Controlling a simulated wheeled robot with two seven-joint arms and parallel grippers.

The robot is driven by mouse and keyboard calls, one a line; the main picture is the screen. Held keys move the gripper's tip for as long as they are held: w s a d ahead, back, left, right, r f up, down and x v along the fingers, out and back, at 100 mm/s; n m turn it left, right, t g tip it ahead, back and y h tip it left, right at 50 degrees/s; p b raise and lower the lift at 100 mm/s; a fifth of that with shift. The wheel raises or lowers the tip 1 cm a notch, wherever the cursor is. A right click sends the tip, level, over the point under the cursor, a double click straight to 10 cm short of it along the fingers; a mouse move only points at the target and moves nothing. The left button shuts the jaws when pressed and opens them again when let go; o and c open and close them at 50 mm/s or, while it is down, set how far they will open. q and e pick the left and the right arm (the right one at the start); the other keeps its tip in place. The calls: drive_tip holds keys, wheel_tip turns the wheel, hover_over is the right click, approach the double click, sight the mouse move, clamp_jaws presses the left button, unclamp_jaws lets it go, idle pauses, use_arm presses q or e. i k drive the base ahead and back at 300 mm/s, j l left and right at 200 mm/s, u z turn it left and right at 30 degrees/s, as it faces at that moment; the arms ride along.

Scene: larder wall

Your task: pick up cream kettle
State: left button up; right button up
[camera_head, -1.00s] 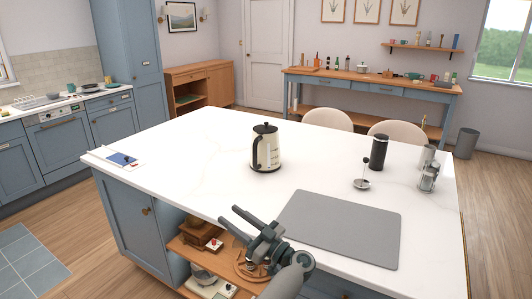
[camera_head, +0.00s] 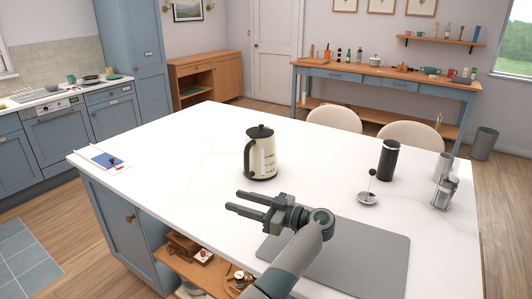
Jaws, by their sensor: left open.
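The cream kettle (camera_head: 264,160) stands upright on the white island top, with a black lid, black base and a dark handle on its left side. My left gripper (camera_head: 234,202) is in front of the kettle, nearer to me, with its fingers pointing left. It is open and empty, and a strip of bare worktop shows between it and the kettle. My right gripper is not in view.
A grey mat (camera_head: 350,258) lies under and right of my left arm. A black cylinder (camera_head: 388,160), a small stand with a black knob (camera_head: 369,192) and a glass press (camera_head: 444,192) stand at the right.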

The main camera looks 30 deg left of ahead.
sight(260, 158)
drive_tip(key=i, duration=0.85)
